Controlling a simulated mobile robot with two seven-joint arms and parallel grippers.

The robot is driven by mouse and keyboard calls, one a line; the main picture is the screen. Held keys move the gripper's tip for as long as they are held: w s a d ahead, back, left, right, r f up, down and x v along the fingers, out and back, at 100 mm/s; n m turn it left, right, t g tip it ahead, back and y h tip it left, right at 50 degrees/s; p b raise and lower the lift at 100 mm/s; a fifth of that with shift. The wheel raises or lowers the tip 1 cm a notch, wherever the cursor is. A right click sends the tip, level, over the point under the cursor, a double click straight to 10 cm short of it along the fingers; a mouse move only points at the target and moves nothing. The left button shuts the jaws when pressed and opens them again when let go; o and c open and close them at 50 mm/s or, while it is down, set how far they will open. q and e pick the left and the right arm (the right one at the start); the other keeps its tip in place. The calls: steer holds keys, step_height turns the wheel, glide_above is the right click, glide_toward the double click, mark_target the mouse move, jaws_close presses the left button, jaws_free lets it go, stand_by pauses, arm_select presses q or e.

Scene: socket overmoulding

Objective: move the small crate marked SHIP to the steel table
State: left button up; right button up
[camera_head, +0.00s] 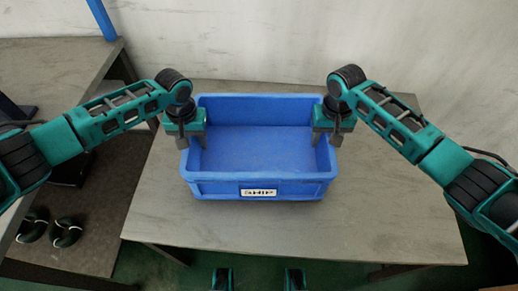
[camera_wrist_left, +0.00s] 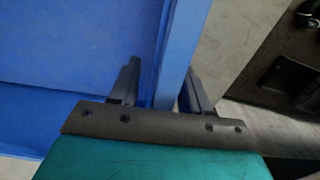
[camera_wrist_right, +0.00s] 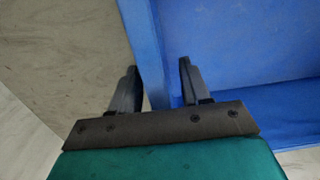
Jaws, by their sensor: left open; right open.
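The blue crate (camera_head: 262,184) with a white SHIP label stands upright and empty on a grey table (camera_head: 290,226). My left gripper (camera_head: 192,142) is at the crate's left wall, and my right gripper (camera_head: 326,138) is at its right wall. In the left wrist view the open fingers (camera_wrist_left: 160,88) straddle the crate's wall (camera_wrist_left: 176,60), one inside and one outside. In the right wrist view the open fingers (camera_wrist_right: 158,85) straddle the opposite wall (camera_wrist_right: 146,50) in the same way. Neither gripper is shut on its wall.
Another grey table (camera_head: 60,60) stands at the left, with a dark lower shelf or mat (camera_head: 75,215) and black rounded items (camera_head: 66,232) below it. A blue post (camera_head: 102,20) rises at its back. A pale wall is behind. The table around the crate is clear.

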arm_select(q)
steer(key=shift+f, duration=0.25)
arm_select(e)
steer(key=shift+f, duration=0.3)
arm_select(q)
steer(key=shift+c, duration=0.3)
arm_select(e)
steer(key=shift+c, duration=0.3)
arm_select(q)
jaws_close()
arm_select(e)
jaws_close()
steer(key=shift+r, duration=0.1)
